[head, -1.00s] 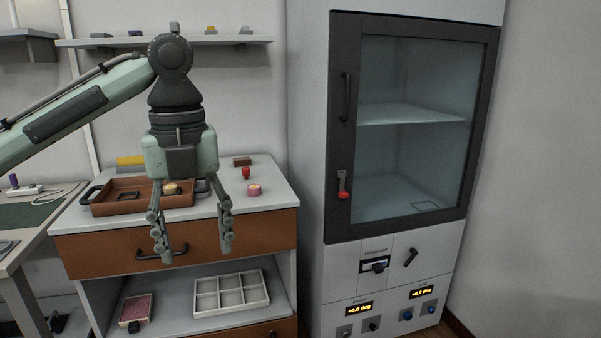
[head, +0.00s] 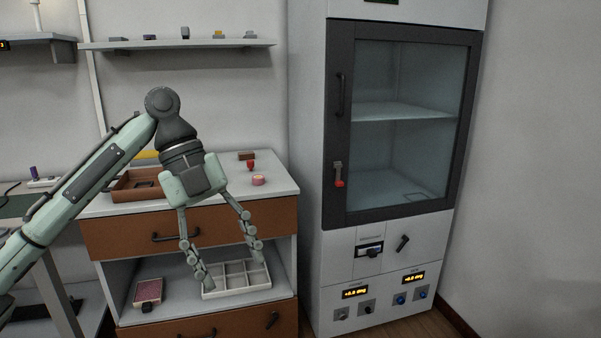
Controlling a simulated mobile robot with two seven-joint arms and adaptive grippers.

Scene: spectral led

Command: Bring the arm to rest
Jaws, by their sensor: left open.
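My left gripper (head: 234,272) is open and empty. It points down and slightly to the right, in front of the drawer cabinet (head: 220,218). In the picture its fingertips overlap the white divided tray (head: 236,293) on the open shelf; I cannot tell how far in front of the tray they are. The left arm comes in from the lower left, bends at the top and hangs the gripper down. My right gripper is not in view.
On the cabinet top are a brown tray (head: 122,193), a red stamp-like piece (head: 251,166), a pink round piece (head: 259,181) and a brown block (head: 246,156). A tall cabinet with a closed glass door (head: 410,150) stands at right. A wall shelf (head: 180,44) holds small items.

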